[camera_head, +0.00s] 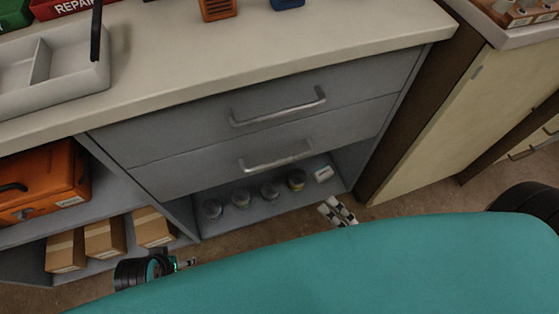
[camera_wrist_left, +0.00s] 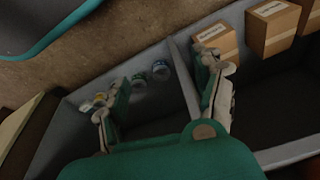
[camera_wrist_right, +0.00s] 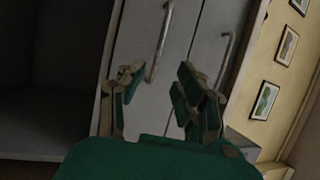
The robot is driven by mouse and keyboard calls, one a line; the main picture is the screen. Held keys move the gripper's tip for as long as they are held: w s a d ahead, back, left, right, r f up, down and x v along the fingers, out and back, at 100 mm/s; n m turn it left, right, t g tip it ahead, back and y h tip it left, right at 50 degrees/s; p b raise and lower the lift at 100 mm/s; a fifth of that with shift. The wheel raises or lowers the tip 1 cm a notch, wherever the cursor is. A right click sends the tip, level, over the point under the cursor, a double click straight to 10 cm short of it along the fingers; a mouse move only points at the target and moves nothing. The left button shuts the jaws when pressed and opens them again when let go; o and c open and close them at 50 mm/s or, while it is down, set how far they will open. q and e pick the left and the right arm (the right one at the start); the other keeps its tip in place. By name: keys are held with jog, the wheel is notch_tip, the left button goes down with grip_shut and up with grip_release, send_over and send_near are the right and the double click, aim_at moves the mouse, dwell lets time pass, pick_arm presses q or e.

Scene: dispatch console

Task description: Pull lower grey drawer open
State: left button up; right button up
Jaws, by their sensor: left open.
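The lower grey drawer (camera_head: 200,174) is flush with the cabinet front, below a second grey drawer (camera_head: 180,134). Its curved metal handle (camera_head: 275,157) is clear of both grippers. In the right wrist view the lower handle (camera_wrist_right: 161,42) lies just beyond the fingers. My right gripper (camera_head: 338,211) is in front of the cabinet's lower right, open and empty; it also shows in the right wrist view (camera_wrist_right: 160,95). My left gripper (camera_head: 190,263) is low in front of the shelves at the left. In the left wrist view it (camera_wrist_left: 160,88) is open and empty.
Below the drawers is an open shelf with several jars (camera_head: 240,198). Cardboard boxes (camera_head: 105,237) and an orange case (camera_head: 45,185) fill the left shelves. The countertop (camera_head: 250,45) overhangs the drawers. A pale cabinet (camera_head: 455,125) stands at the right.

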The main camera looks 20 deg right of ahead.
aim_at(282, 159)
jog(key=x, duration=1.6)
pick_arm(q)
jog(key=shift+v, duration=1.05)
pick_arm(e)
grip_shut()
pick_arm(q)
jog(key=shift+w, duration=0.25)
